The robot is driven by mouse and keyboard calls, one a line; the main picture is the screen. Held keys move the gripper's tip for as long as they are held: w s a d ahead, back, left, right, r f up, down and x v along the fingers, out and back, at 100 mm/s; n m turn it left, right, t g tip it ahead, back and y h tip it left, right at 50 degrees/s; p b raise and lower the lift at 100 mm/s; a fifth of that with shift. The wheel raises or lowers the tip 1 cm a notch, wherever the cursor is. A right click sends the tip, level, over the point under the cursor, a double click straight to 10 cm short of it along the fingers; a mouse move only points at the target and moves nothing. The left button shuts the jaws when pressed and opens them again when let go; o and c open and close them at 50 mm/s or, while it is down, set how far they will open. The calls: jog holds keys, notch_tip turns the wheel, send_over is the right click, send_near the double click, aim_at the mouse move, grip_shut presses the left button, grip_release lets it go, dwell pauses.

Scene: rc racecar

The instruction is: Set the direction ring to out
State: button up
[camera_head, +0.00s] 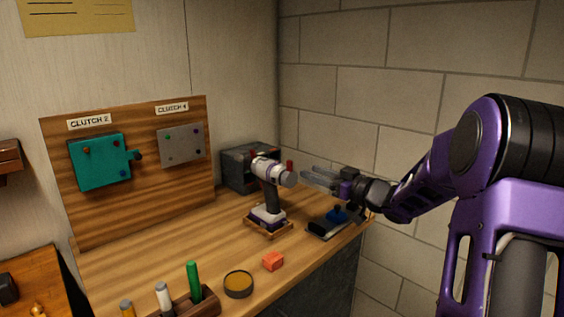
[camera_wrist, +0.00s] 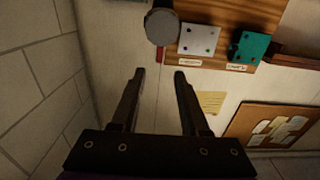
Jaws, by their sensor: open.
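A cordless drill (camera_head: 269,194) stands upright in a wooden holder on the workbench. Its body is white and purple with a dark handle, and its grey round front points right. A small red tab (camera_head: 290,164) sticks up near the front, likely on the direction ring; no direction marking is legible. In the wrist view the drill's round grey end (camera_wrist: 162,26) is at the top, with the red tab (camera_wrist: 160,54) just below it. My gripper (camera_head: 308,179) is open and empty, just right of the drill's front. In the wrist view its fingertips (camera_wrist: 160,73) are apart, below the red tab.
A wooden board (camera_head: 75,222) behind carries a teal plate (camera_head: 100,161) and a grey plate (camera_head: 181,146), labelled CLUTCH 2 and CLUTCH 4. A dark box (camera_head: 236,172) stands behind the drill. A red-orange block (camera_head: 273,261) and a round tin (camera_head: 238,284) lie in front. A block wall (camera_head: 395,90) is at right.

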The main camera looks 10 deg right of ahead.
aim_at(288, 163)
jog(key=x, duration=1.2)
jog(key=shift+w+a, duration=0.1)
jog(key=shift+w, duration=0.1)
grip_shut()
